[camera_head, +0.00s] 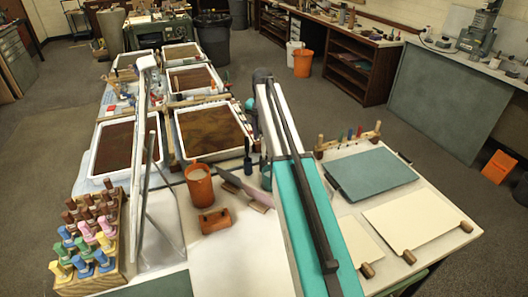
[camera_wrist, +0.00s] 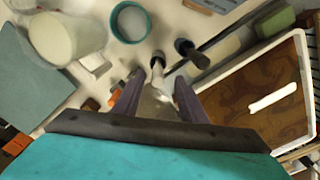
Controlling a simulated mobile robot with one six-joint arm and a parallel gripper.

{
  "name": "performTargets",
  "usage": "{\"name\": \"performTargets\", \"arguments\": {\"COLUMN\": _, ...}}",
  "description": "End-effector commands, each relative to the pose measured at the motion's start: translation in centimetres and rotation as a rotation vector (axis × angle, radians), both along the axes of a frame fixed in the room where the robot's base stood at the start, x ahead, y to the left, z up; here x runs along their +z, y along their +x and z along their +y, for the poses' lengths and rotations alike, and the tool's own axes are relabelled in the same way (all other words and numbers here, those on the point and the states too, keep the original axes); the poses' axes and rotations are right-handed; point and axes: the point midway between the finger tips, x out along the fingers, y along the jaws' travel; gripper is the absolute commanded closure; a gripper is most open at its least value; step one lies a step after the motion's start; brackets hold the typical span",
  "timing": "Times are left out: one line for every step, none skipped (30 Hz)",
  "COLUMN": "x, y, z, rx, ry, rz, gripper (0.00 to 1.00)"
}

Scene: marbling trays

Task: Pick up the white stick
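A short white stick (camera_wrist: 273,97) shows at the right of the wrist view, lying over the brown marbled surface of a white-rimmed tray (camera_wrist: 240,78). My gripper (camera_wrist: 158,84) is open, with its two grey-purple fingers apart and pointing up the picture. The stick is to the right of the fingers and apart from them. A small pale upright piece (camera_wrist: 157,74) shows between the fingertips, beside dark round knobs; I cannot tell if it is touched. In the head view my arm crosses the middle and I cannot make out the stick.
In the head view, a brown marbled tray (camera_head: 248,128) sits near an orange cup (camera_head: 199,187). A rack of colored bottles (camera_head: 120,237) stands at left. A blue-grey board (camera_head: 370,174) and cream sheets (camera_head: 412,216) lie at right. The wrist view shows a teal ring (camera_wrist: 112,22).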

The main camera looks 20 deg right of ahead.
Motion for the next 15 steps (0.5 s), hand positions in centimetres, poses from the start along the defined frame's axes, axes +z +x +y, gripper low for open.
{"name": "performTargets", "arguments": {"x": -0.42, "y": -0.05, "z": -0.02, "rx": 0.000, "ry": 0.001, "rz": 0.001, "gripper": 0.62}}
{"name": "performTargets", "arguments": {"x": -0.65, "y": -0.06, "z": -0.03, "rx": 0.000, "ry": 0.001, "rz": 0.001, "gripper": 0.62}}
{"name": "performTargets", "arguments": {"x": -0.88, "y": -0.06, "z": -0.03, "rx": 0.000, "ry": 0.000, "rz": 0.001, "gripper": 0.62}}
{"name": "performTargets", "arguments": {"x": -1.00, "y": -0.06, "z": -0.04, "rx": 0.000, "ry": 0.001, "rz": 0.001, "gripper": 0.62}}
{"name": "performTargets", "arguments": {"x": -1.08, "y": -0.05, "z": -0.05, "rx": -0.001, "ry": 0.001, "rz": 0.001, "gripper": 0.62}}
{"name": "performTargets", "arguments": {"x": -1.15, "y": -0.04, "z": -0.06, "rx": -0.001, "ry": 0.000, "rz": 0.000, "gripper": 0.62}}
{"name": "performTargets", "arguments": {"x": -1.18, "y": -0.04, "z": -0.07, "rx": -0.001, "ry": 0.000, "rz": 0.000, "gripper": 0.62}}
{"name": "performTargets", "arguments": {"x": -1.19, "y": -0.04, "z": -0.07, "rx": -0.001, "ry": 0.000, "rz": 0.000, "gripper": 0.62}}
{"name": "performTargets", "arguments": {"x": -1.18, "y": -0.04, "z": -0.08, "rx": -0.001, "ry": 0.000, "rz": 0.000, "gripper": 0.62}}
{"name": "performTargets", "arguments": {"x": -1.18, "y": -0.03, "z": -0.08, "rx": -0.001, "ry": 0.000, "rz": 0.000, "gripper": 0.62}}
{"name": "performTargets", "arguments": {"x": -1.18, "y": -0.04, "z": -0.09, "rx": -0.001, "ry": 0.000, "rz": 0.000, "gripper": 0.62}}
{"name": "performTargets", "arguments": {"x": -1.17, "y": -0.03, "z": -0.10, "rx": -0.001, "ry": 0.000, "rz": 0.000, "gripper": 0.62}}
{"name": "performTargets", "arguments": {"x": -1.17, "y": -0.04, "z": -0.11, "rx": -0.001, "ry": 0.000, "rz": 0.000, "gripper": 0.62}}
{"name": "performTargets", "arguments": {"x": -1.17, "y": -0.04, "z": -0.12, "rx": -0.001, "ry": 0.000, "rz": 0.000, "gripper": 0.62}}
{"name": "performTargets", "arguments": {"x": -1.18, "y": -0.04, "z": -0.12, "rx": -0.001, "ry": 0.000, "rz": 0.000, "gripper": 0.62}}
